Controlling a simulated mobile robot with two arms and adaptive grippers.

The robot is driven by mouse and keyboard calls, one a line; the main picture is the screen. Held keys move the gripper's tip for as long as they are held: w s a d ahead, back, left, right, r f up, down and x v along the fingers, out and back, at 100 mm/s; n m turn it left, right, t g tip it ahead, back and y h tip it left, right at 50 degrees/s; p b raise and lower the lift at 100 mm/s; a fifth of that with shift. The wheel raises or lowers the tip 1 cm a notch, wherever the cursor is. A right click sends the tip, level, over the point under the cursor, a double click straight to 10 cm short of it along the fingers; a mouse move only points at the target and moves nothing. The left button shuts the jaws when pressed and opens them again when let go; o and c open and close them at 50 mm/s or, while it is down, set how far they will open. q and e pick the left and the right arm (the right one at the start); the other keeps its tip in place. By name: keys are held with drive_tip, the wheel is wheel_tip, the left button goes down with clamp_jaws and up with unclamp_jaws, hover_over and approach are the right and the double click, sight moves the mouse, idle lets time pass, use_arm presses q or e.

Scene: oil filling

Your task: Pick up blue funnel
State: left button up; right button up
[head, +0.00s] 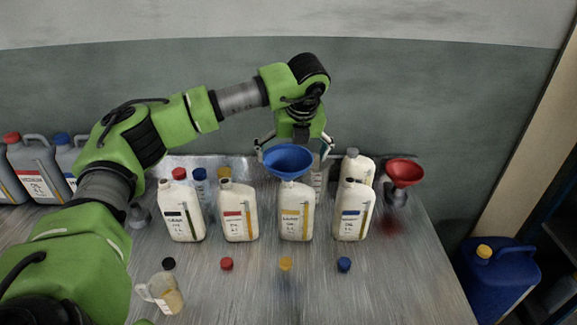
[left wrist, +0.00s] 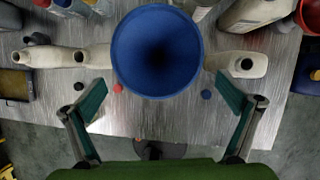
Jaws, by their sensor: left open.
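The blue funnel (head: 288,160) stands wide side up over the neck of a white bottle with a yellow label (head: 296,215). Its spout is hidden, so I cannot tell how far it reaches into the bottle. My left gripper (head: 294,146) is open and empty, above and behind the funnel, with its fingers spread to both sides of it. In the left wrist view the funnel (left wrist: 157,52) lies between and beyond the two open fingers (left wrist: 160,93), apart from both. My right gripper is not in view.
White bottles stand close on both sides, with a red-label one (head: 238,212) left and a blue-label one (head: 351,212) right. A red funnel (head: 404,173) stands on a grey holder. Loose caps and a measuring jug (head: 166,295) lie in front. The wall is close behind the table.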

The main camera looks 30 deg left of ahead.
sight(289, 165)
use_arm(q)
drive_tip(key=p+x, duration=0.1)
drive_tip(key=x, duration=0.1)
drive_tip(key=p+x, duration=0.1)
drive_tip(key=shift+s+a+f+p, duration=0.15)
drive_tip(key=shift+a+f+p, duration=0.15)
drive_tip(key=shift+f+p, duration=0.05)
drive_tip(key=shift+w+f, duration=0.25)
drive_tip(key=shift+f, duration=0.2)
drive_tip(key=shift+s+r, duration=0.15)
drive_tip(key=c, duration=0.8)
drive_tip(key=shift+c, duration=0.8)
